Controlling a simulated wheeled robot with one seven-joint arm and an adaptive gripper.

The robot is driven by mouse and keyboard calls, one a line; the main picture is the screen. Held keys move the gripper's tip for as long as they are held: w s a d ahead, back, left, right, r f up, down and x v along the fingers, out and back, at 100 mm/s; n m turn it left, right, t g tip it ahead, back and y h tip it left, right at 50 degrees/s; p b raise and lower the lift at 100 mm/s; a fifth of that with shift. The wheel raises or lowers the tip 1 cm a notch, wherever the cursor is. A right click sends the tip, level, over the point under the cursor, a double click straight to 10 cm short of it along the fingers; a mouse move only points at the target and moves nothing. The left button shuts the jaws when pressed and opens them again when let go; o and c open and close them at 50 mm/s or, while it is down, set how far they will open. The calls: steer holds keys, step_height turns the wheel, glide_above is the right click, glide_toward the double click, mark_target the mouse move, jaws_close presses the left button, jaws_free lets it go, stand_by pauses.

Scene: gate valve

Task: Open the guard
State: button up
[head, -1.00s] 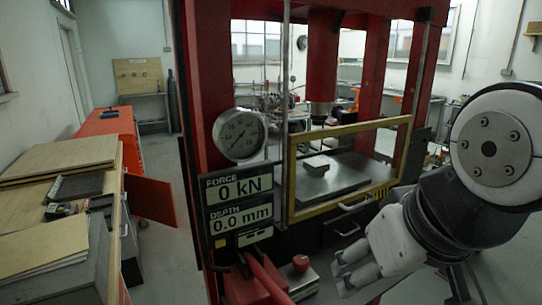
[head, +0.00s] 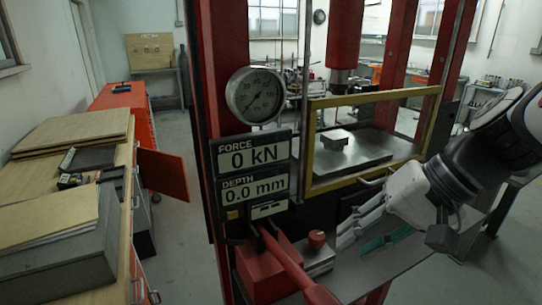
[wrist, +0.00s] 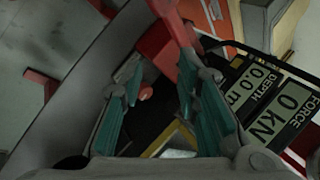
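The guard (head: 309,150) is a yellow-framed clear panel across the front of the red press, and it stands closed over the work space. A light bar handle (head: 373,181) shows at its lower edge. My gripper (head: 357,239) is open and empty, in front of and below the guard, apart from it. In the wrist view my gripper (wrist: 158,72) shows two spread fingers with teal pads. A yellow strip, apparently the guard frame (wrist: 172,134), shows low between the fingers there. Whether the handle is in that view I cannot tell.
The press carries a dial gauge (head: 255,95) and a force and depth display (head: 254,170). A red lever (head: 290,262) and a red knob (head: 317,238) stick out at the front, close to my fingers.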

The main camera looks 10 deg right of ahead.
steer(key=w+d+f+m+t+b, duration=0.2)
steer(key=w+d+m+t, duration=0.4)
steer(key=d, duration=0.7)
steer(key=w+d+f+m+t+b, duration=0.25)
steer(key=w+d+m+t, duration=0.2)
steer(key=w+d, duration=0.6)
steer(key=shift+n+t+h, duration=0.25)
steer(key=shift+t+h, duration=0.15)
steer(key=shift+t, duration=0.05)
steer(key=x, duration=0.3)
steer(key=p+x, duration=0.1)
steer(key=x, duration=0.3)
steer(key=d+x, duration=0.1)
steer(key=x, duration=0.2)
steer(key=shift+w+f+p, duration=0.25)
steer(key=shift+f+p, duration=0.05)
steer(key=shift+f, duration=0.1)
jaws_close()
